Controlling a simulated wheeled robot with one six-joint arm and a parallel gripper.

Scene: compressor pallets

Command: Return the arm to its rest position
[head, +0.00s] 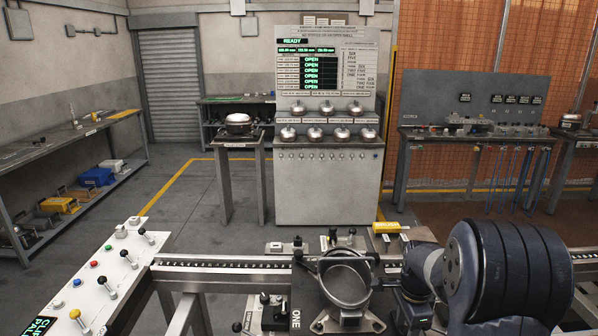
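My arm shows at the lower right as a large dark ribbed joint with a smaller dark, grey-capped section to its left. I cannot make out any gripper fingers in the head view, so whether they are open or shut is hidden. Left of the arm, a dark pallet (279,307) marked "ONE" sits on the conveyor rail (220,276). A round, open metal housing (346,286) stands on the pallet. The arm's smaller section is close to the pallet's right side; I cannot tell whether they touch.
A control panel (103,268) with buttons and levers is at the lower left. A yellow-handled item (388,227) lies behind the rail. A grey test cabinet (328,190) with a display reading "READY" stands beyond. A small table (239,143) holds a round pot-like part. Open floor lies between.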

